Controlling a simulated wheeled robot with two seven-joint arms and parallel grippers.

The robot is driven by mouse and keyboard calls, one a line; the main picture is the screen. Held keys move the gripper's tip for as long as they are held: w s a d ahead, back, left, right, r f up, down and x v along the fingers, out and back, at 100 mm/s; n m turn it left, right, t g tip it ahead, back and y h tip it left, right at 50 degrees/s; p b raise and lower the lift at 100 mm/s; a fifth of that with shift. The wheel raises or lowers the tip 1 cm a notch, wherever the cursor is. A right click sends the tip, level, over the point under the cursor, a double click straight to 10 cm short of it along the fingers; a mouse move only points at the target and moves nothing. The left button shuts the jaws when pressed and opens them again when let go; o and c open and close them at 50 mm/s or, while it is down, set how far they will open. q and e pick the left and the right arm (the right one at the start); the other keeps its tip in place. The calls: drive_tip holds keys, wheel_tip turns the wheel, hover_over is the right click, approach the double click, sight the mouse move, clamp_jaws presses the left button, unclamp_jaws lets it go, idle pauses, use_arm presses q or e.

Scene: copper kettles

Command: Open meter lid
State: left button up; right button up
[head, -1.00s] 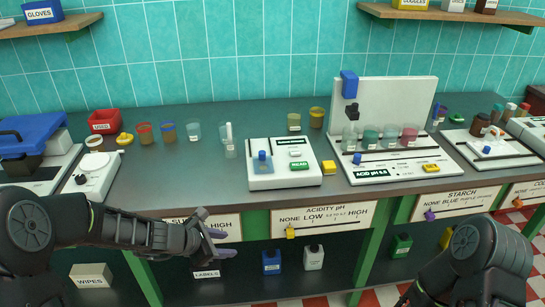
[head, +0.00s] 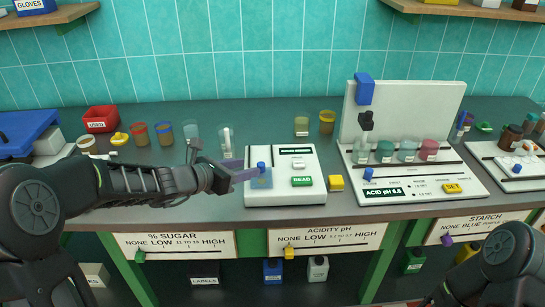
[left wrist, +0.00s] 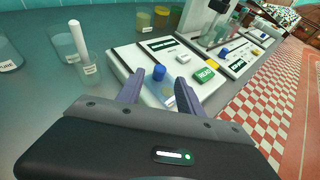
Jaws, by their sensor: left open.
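The white meter (head: 308,188) stands on the counter, with a small screen and a green READ button (head: 302,181). Its lid (head: 262,183) is a small bluish flap at the left side, lying closed, with a blue knob (head: 261,166) on it. My left gripper (head: 245,171) is open at the lid's left edge in the head view. In the left wrist view its two fingers (left wrist: 159,91) point at the meter, and the blue knob (left wrist: 159,72) shows between and just beyond them. Whether a finger touches it I cannot tell. My right gripper is out of view; only my right arm shows.
A beaker with a white stick (head: 227,138) and coloured cups (head: 165,133) stand left and behind. Further right is the acid station (head: 410,185) with a tall white back panel and several beakers.

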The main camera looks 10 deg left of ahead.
sight(260, 164)
use_arm(q)
drive_tip(key=x, duration=0.7)
drive_tip(key=shift+w+p, duration=0.15)
drive_tip(key=shift+p, duration=0.15)
drive_tip(key=shift+c, duration=0.4)
clamp_jaws()
idle(1.1)
